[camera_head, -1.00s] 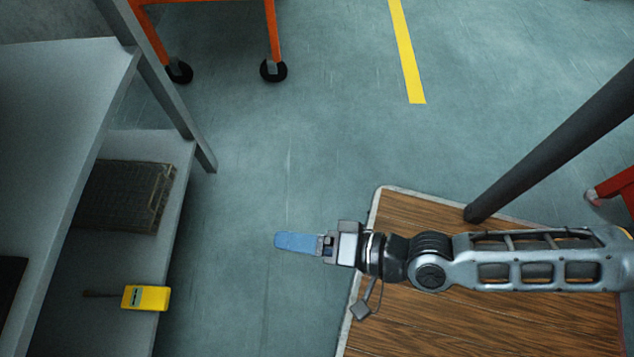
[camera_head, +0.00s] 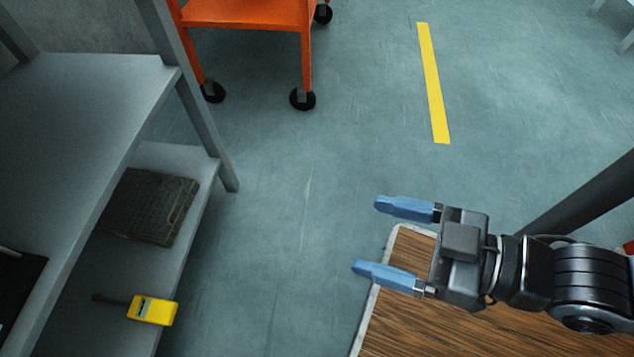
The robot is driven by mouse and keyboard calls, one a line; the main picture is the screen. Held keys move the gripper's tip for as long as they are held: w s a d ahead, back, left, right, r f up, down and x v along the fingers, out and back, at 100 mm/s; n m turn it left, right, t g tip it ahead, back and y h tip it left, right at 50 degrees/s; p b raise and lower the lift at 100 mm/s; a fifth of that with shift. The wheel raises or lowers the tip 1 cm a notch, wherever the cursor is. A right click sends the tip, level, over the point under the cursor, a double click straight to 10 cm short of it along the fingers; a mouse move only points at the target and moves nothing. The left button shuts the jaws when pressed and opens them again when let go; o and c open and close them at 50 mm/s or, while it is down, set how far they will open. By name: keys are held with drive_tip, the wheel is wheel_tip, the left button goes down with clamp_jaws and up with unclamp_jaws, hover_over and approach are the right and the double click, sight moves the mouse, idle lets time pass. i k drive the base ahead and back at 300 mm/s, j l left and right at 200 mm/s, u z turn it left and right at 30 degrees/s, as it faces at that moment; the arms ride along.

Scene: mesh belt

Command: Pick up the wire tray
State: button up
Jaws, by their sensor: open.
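The wire tray (camera_head: 160,207), a dark mesh rectangle, lies on the lower shelf of the grey rack at the left. Its left part is hidden behind the upper shelf. My gripper (camera_head: 366,234) is open and empty, with two blue fingers pointing left. It is well to the right of the tray, near the left edge of my wooden-topped base, with open floor between it and the rack.
A yellow handheld device (camera_head: 152,310) with a dark probe lies on the lower shelf (camera_head: 190,245), nearer than the tray. The upper shelf (camera_head: 85,105) and a rack post (camera_head: 190,100) stand close by. An orange cart (camera_head: 250,14) is at the back. The floor between is clear.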

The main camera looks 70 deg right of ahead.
sight(123, 234)
drive_tip(key=l+u, duration=0.1)
drive_tip(key=u, duration=0.3)
drive_tip(key=i+l+u, duration=0.1)
drive_tip(key=u, duration=0.25)
drive_tip(key=l+u, duration=0.1)
drive_tip(key=u, duration=0.3)
drive_tip(key=l+u, duration=0.15)
drive_tip(key=u, duration=0.25)
drive_tip(key=l+u, duration=0.3)
drive_tip(key=l, duration=0.45)
drive_tip(key=l+u, duration=0.3)
drive_tip(key=l, duration=1.4)
